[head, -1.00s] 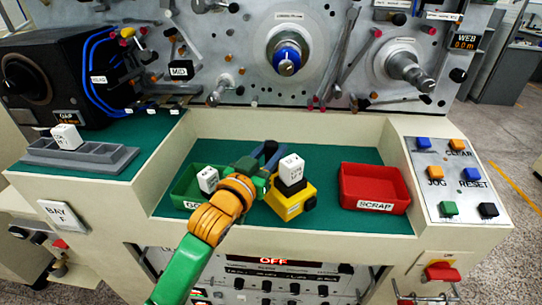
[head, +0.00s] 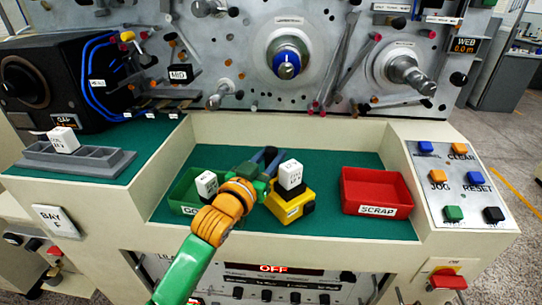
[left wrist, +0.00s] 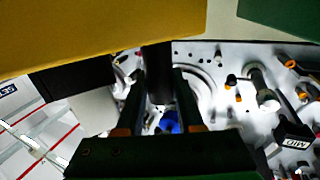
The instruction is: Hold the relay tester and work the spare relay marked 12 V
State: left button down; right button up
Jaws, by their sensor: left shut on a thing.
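The yellow relay tester (head: 291,207) stands on the green mat in the middle of the recessed tray. A white relay (head: 290,175) with small dark print sits on top of it. My left gripper (head: 263,160) is at the tester's back left, its fingers partly hidden behind my wrist. In the left wrist view its fingers (left wrist: 158,108) close on a dark part beside the tester's yellow body (left wrist: 95,32). A second white relay (head: 207,183) is in the green bin, and a third (head: 63,140) stands in the grey rack. Their print is too small to read surely. My right gripper is not in view.
The green bin (head: 184,196) is left of the tester, partly behind my arm. The red SCRAP bin (head: 377,192) is to the right, with clear mat between. The grey rack (head: 85,163) is on the left ledge. A button panel (head: 460,185) is at far right.

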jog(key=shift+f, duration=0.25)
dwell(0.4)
